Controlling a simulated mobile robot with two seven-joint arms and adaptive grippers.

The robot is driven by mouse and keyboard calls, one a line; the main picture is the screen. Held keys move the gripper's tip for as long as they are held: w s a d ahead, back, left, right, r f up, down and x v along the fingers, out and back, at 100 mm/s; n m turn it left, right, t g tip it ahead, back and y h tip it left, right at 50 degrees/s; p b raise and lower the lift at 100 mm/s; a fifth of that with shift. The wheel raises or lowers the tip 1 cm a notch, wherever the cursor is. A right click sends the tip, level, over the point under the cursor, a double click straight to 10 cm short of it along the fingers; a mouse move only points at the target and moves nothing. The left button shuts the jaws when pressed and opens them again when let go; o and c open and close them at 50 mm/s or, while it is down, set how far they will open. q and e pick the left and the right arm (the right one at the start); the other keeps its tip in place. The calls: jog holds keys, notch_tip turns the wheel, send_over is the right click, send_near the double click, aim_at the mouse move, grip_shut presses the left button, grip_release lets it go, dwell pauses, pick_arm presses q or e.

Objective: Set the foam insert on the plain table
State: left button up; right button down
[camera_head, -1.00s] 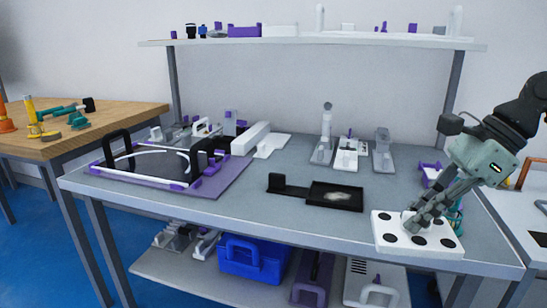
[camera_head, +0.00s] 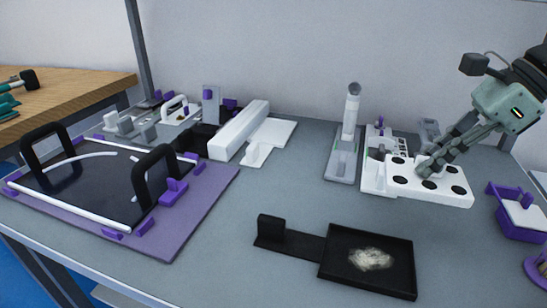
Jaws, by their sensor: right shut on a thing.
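The foam insert (camera_head: 429,184) is a white slab with several dark round holes. My right gripper (camera_head: 430,167) is shut on it from above and holds it at the right of the grey workbench (camera_head: 285,200). The insert overlaps the white fixture behind it in the picture. I see a gap to the bench surface poorly, so I cannot tell its exact height. A wooden-topped table (camera_head: 75,98) stands at the far left, only partly in view. My left gripper is not in view.
A purple board (camera_head: 205,205) with black handles fills the bench's left side. A black tray (camera_head: 368,262) with pale powder lies front centre. A grey stand (camera_head: 345,150) is behind, and a purple bin (camera_head: 520,215) is at right. Bare bench shows in the middle.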

jog(key=shift+w, duration=0.3)
jog(key=shift+s+d, duration=0.15)
jog(key=d+f, duration=0.2)
jog(key=d, duration=0.1)
jog(key=d+f, duration=0.2)
jog(key=d, duration=0.2)
jog(key=d+f, duration=0.2)
jog(key=d, duration=0.1)
jog(key=shift+w+d+f, duration=0.2)
jog(key=shift+w+d, duration=0.1)
jog(key=shift+d, duration=0.1)
jog(key=shift+d+f, duration=0.2)
jog(key=shift+d, duration=0.05)
jog(key=shift+f, duration=0.3)
notch_tip(320, 180, down, 2)
jog(key=shift+f, duration=0.25)
jog(key=shift+f+p, duration=0.3)
jog(key=shift+f, duration=0.05)
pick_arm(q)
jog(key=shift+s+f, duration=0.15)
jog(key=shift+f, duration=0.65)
pick_arm(e)
jog(key=shift+f, duration=0.1)
